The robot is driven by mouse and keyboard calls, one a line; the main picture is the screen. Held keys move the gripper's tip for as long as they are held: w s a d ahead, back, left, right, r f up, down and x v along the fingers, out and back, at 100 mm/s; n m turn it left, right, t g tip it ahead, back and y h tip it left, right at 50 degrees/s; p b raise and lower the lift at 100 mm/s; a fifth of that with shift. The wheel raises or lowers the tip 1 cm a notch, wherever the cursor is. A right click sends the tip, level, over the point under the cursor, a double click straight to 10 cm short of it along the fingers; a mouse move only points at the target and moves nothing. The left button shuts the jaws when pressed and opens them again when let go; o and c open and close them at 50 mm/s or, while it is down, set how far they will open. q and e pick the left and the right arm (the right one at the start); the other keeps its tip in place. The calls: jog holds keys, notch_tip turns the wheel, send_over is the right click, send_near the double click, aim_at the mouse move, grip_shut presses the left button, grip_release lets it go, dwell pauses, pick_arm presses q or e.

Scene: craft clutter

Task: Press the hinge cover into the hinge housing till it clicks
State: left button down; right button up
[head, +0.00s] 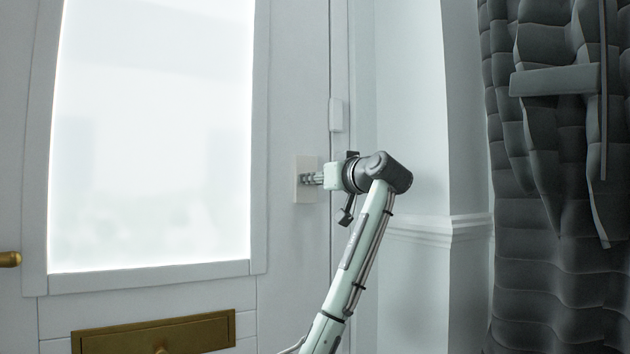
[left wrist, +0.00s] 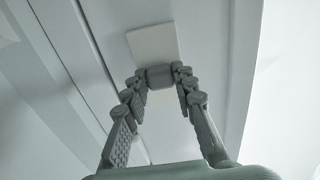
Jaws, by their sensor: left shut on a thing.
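My left gripper (head: 306,180) reaches leftward to a pale square plate (head: 301,165) on the door's right side. In the left wrist view, my left gripper (left wrist: 160,80) is shut on a small grey block, which I take as the hinge cover (left wrist: 160,76). The block lies in front of the plate (left wrist: 153,42); whether it touches it, I cannot tell. The plate seems to be the mount of the hinge housing; the housing itself is not clearly visible, hidden behind the block and fingers. My right gripper is not in view.
A white door (head: 150,290) with a bright glass pane (head: 150,140) fills the left. It has a brass letter slot (head: 110,340) and a brass handle (head: 9,259). A small white box (head: 336,115) sits above the plate. A dark quilted hanging (head: 560,200) is at right.

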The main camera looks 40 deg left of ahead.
pick_arm(q)
jog(key=c, duration=1.2)
grip_release()
jog(key=shift+o, duration=0.2)
jog(key=v, duration=1.2)
